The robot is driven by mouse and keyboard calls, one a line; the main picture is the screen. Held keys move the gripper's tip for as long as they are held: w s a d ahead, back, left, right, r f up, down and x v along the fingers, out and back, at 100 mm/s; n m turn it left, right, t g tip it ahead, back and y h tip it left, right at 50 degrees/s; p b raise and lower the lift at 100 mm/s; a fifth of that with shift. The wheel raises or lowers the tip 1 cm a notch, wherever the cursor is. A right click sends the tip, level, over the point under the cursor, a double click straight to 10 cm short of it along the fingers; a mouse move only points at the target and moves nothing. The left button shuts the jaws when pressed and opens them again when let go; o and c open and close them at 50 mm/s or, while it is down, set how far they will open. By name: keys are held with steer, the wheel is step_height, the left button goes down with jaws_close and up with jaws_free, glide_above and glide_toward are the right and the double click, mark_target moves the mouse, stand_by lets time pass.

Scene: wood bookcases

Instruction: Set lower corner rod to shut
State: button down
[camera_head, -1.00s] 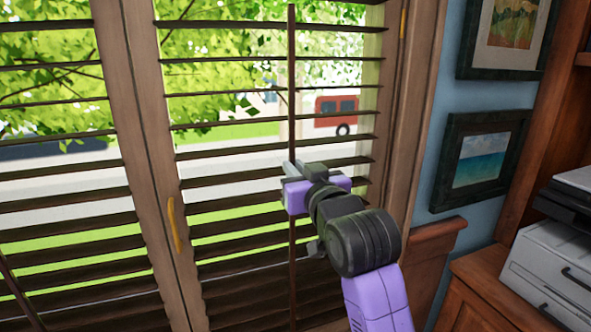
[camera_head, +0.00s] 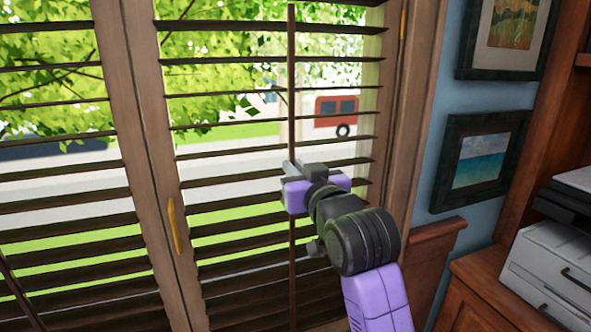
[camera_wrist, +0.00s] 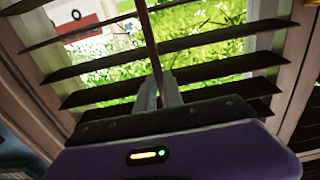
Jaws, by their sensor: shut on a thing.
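A thin dark vertical rod (camera_head: 291,70) runs down the front of the louvred right shutter panel. The panel's dark slats (camera_head: 230,184) are tilted open, with daylight and greenery showing between them. My gripper (camera_head: 289,168) is at the rod about halfway down the panel. In the wrist view the rod (camera_wrist: 148,40) comes down between the two grey fingers of my gripper (camera_wrist: 159,90), which are shut on it. The rod's part between the fingers is mostly hidden there.
A wood frame post with a yellow handle (camera_head: 174,225) separates this panel from the left one. To the right are framed pictures (camera_head: 478,160) on a blue wall, a wooden cabinet (camera_head: 470,300) and a white printer (camera_head: 556,268).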

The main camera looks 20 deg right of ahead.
steer(key=shift+w+r+p, duration=0.2)
steer(key=shift+r+p, duration=0.2)
steer(key=shift+r, duration=0.3)
steer(key=shift+w+r+p, duration=0.25)
steer(key=shift+r+p, duration=0.2)
steer(key=shift+r, duration=0.3)
steer(key=shift+w+r+p, duration=0.2)
steer(key=shift+r+p, duration=0.2)
steer(key=shift+r, duration=0.3)
steer(key=c, duration=1.5)
jaws_free()
steer(key=shift+o, duration=0.2)
steer(key=shift+f, duration=0.1)
steer(key=shift+s, duration=0.35)
steer(key=b, duration=0.1)
glide_toward(293, 147)
steer(key=w, duration=0.2)
steer(key=shift+s, duration=0.1)
